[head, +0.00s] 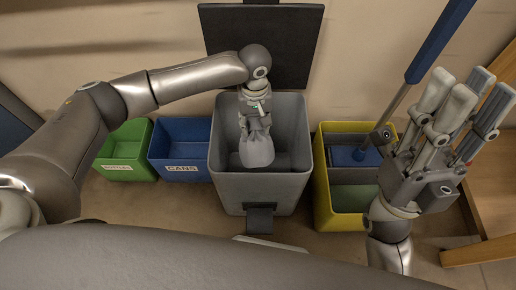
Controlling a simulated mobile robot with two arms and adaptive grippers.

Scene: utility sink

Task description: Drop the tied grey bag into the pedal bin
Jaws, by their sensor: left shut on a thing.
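The pedal bin (262,190) is a tall grey bin in the middle of the head view, with its dark lid (262,40) standing open against the wall. The tied grey bag (257,152) hangs inside the bin's opening. My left gripper (255,112) reaches in from the left and is shut on the bag's top. The bag's lower part shows against the bin's dark inside, and I cannot tell whether it touches a wall. My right gripper (462,115) is at the right, fingers pointing up and spread apart, with nothing between them.
A green box (116,170) and a blue box labelled CANS (180,172) stand left of the bin. A yellow mop bucket (322,200) stands right of it, with a blue-handled mop (428,50) leaning up from it. A wooden frame (490,245) is at the far right.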

